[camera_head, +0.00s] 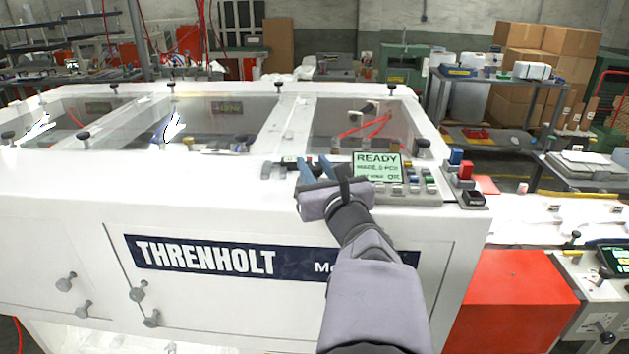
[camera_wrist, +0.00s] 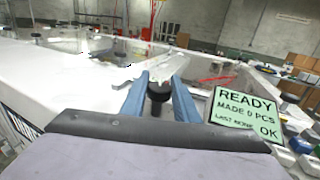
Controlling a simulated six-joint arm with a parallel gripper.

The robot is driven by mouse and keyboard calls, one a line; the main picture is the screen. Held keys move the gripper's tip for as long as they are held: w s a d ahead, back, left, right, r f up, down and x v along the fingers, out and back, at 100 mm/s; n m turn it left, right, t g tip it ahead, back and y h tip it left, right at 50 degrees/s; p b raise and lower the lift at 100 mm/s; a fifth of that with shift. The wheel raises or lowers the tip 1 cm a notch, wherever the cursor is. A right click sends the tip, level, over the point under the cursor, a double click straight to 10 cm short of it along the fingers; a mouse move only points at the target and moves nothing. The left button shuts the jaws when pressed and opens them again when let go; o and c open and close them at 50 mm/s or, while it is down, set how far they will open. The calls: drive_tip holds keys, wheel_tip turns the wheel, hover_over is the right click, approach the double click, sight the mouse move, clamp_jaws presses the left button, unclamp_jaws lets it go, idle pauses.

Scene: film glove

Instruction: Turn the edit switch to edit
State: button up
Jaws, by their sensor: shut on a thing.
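A small black knob (camera_wrist: 158,91), which appears to be the edit switch, stands between the blue fingers of my gripper (camera_wrist: 160,82) in the wrist view. My gripper (camera_head: 316,163) is shut on it, over the control panel (camera_head: 420,198) at the machine's front top edge.
Small coloured buttons (camera_head: 413,178) sit right of the display. A red and blue button box (camera_head: 460,168) stands at the machine's right corner. Clear-windowed covers (camera_head: 370,125) with black knobs lie behind the panel. The white top left of my gripper (camera_head: 130,180) is bare.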

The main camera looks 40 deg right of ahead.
sight(314, 166)
drive_tip(key=shift+m+g+h+b, duration=0.4)
drive_tip(key=shift+m+h+b, duration=0.2)
drive_tip(key=shift+h, duration=0.2)
drive_tip(key=o, duration=1.1)
drive_tip(key=shift+c, duration=0.2)
drive_tip(key=shift+r, duration=0.1)
wheel_tip(314, 166, up, 10)
drive_tip(key=p, duration=1)
